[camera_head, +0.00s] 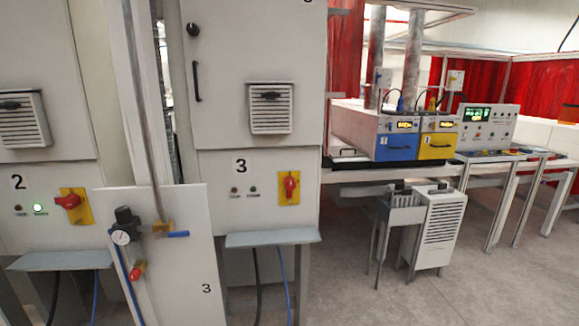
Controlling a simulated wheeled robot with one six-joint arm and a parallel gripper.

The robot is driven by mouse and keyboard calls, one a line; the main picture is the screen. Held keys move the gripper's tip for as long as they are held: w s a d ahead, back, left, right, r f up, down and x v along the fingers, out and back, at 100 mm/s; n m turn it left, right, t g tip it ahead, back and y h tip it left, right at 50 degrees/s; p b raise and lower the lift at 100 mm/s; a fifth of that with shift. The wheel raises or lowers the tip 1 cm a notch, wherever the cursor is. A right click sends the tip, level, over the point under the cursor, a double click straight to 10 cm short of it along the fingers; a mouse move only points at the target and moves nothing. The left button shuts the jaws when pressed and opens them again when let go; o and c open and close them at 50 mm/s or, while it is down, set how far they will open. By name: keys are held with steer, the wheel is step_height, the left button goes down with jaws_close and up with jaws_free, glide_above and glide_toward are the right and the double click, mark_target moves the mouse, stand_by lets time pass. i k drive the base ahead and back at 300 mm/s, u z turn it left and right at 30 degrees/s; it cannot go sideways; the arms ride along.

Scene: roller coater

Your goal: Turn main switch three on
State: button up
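Main switch three is a red rotary knob (291,185) on a yellow plate, on the front of the grey cabinet (220,210) marked 3. The knob stands upright. The two small lamps (244,190) to its left look dark. My gripper is not in this view, so its state and its distance to the switch do not show.
Cabinet two's red switch (69,201) is turned sideways, with a green lamp (40,208) lit. A panel (180,270) with a gauge and blue-handled valve stands in front, left of switch three. A shelf (272,238) juts out below the switch.

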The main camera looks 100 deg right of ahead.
mark_target(290, 183)
steer(key=z, duration=4.7)
steer(key=i, duration=0.8)
steer(key=u, duration=2.55)
